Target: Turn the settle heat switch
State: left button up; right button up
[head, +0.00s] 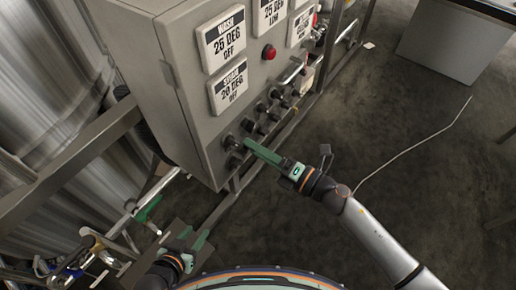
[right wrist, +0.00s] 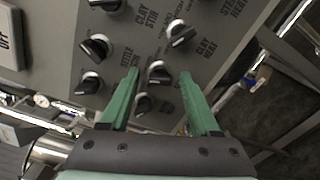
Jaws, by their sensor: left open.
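A grey control panel (head: 185,110) carries several black rotary switches on white bases. The right wrist view shows labels reading clay stir, settle stir and clay heat; I cannot clearly read one for settle heat. My right gripper (head: 247,143) points at the lower switches. In the right wrist view, the open right gripper (right wrist: 159,73) has one green finger on each side of a black switch (right wrist: 160,73), whose label is not legible. I cannot tell whether the fingers touch it. My left gripper (head: 193,240) is open and empty, low down, away from the panel.
Other switches (right wrist: 95,47) and (right wrist: 180,35) sit close around the fingers. A red button (head: 268,52) and white display plates (head: 229,86) are higher on the panel. A metal frame and tanks (head: 40,80) stand at left. Dark floor (head: 430,180) at right is mostly clear.

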jog(key=b+v, duration=0.2)
jog(key=v, duration=1)
jog(key=shift+s+d, duration=0.15)
jog(key=shift+d, duration=0.1)
jog(key=d+f+m+t+h+p, duration=0.1)
jog(key=d+f+m+t+h, duration=0.3)
jog(key=m, duration=0.6)
jog(key=d+f+m+h+p, duration=0.2)
jog(key=m+h, duration=0.4)
jog(key=m, duration=0.4)
jog(key=s+f+m+g+h, duration=0.2)
jog(key=s+f+m+g, duration=0.3)
jog(key=s+f+m, duration=0.3)
jog(key=f+m, duration=0.1)
jog(key=m, duration=0.1)
jog(key=shift+d+m+p, duration=0.3)
jog(key=shift+p, duration=0.05)
jog(key=shift+f, duration=0.15)
